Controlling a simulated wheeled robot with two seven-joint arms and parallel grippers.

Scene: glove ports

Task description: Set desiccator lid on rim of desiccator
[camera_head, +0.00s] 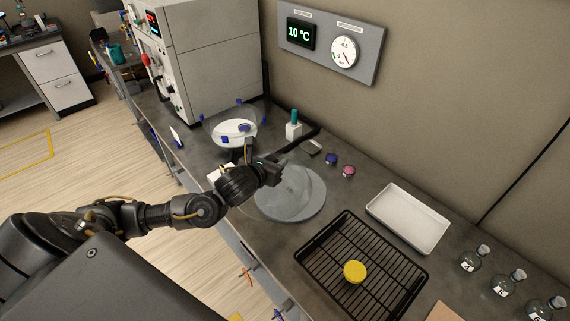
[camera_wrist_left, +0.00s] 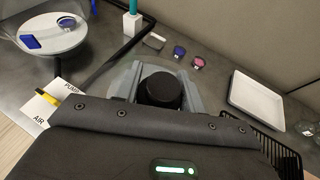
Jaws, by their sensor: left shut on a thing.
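The desiccator lid (camera_head: 305,197) is a clear, greyish dome with a wide round flange, over the bench in the middle of the head view. My left gripper (camera_head: 271,169) is shut on its black knob (camera_wrist_left: 161,90), which shows between the two grey fingers in the left wrist view. I cannot tell whether the flange touches the bench. The desiccator (camera_head: 233,130) is a clear round bowl with a white plate inside and blue clips around its rim. It stands open beyond the lid, and also shows at upper left in the wrist view (camera_wrist_left: 60,38). My right gripper is out of view.
A black wire rack (camera_head: 325,262) with a yellow round lid (camera_head: 354,271), a white tray (camera_head: 408,218) and several flasks (camera_head: 474,258) are to the right. A teal-topped bottle (camera_head: 293,129) and two small capped jars (camera_head: 331,159) stand behind. A large grey cabinet (camera_head: 215,60) stands beyond the desiccator.

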